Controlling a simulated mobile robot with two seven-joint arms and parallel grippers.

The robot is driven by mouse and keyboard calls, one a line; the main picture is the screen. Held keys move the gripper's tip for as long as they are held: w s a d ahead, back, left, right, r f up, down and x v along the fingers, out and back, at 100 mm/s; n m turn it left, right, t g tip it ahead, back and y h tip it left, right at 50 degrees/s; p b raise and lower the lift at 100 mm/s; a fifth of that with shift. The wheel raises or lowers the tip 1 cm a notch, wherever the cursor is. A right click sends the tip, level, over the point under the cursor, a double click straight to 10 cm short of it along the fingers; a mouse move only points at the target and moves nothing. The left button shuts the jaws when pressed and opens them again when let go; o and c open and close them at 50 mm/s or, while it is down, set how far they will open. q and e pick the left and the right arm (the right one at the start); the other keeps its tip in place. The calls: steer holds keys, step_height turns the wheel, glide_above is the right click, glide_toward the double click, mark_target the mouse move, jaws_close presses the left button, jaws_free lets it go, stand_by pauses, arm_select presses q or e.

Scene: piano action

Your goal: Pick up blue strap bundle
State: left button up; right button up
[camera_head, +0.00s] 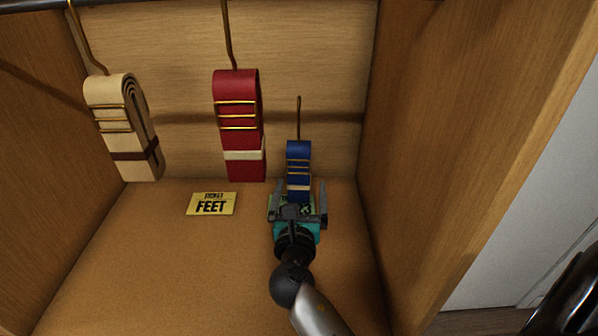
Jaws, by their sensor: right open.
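The blue strap bundle (298,165) hangs from a short brass hook near the right side of the cabinet's back wall. It is folded, with gold bands and a pale band near its lower end. My right gripper (298,195) is open at the lower end of the bundle, with one finger on each side of it. From this view I cannot tell whether the fingers touch the strap. The gripper hides the bundle's bottom. My left gripper does not show.
A red strap bundle (238,110) and a cream strap bundle (118,110) hang from hooks to the left. A green card (275,206) is partly hidden by my right gripper. The right cabinet wall (450,130) stands close by.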

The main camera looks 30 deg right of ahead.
mark_target(298, 179)
steer(key=shift+w+a+f+b+x, duration=0.1)
steer(key=shift+b+x, duration=0.1)
steer(key=shift+x, duration=0.85)
steer(key=shift+w+a+f+b+x, duration=0.1)
steer(key=shift+a+b+x, duration=0.05)
steer(key=shift+x, duration=0.95)
steer(key=shift+w+a+f+b+x, duration=0.1)
steer(key=shift+b+x, duration=0.1)
steer(key=shift+x, duration=0.85)
steer(key=shift+s, duration=0.1)
jaws_close()
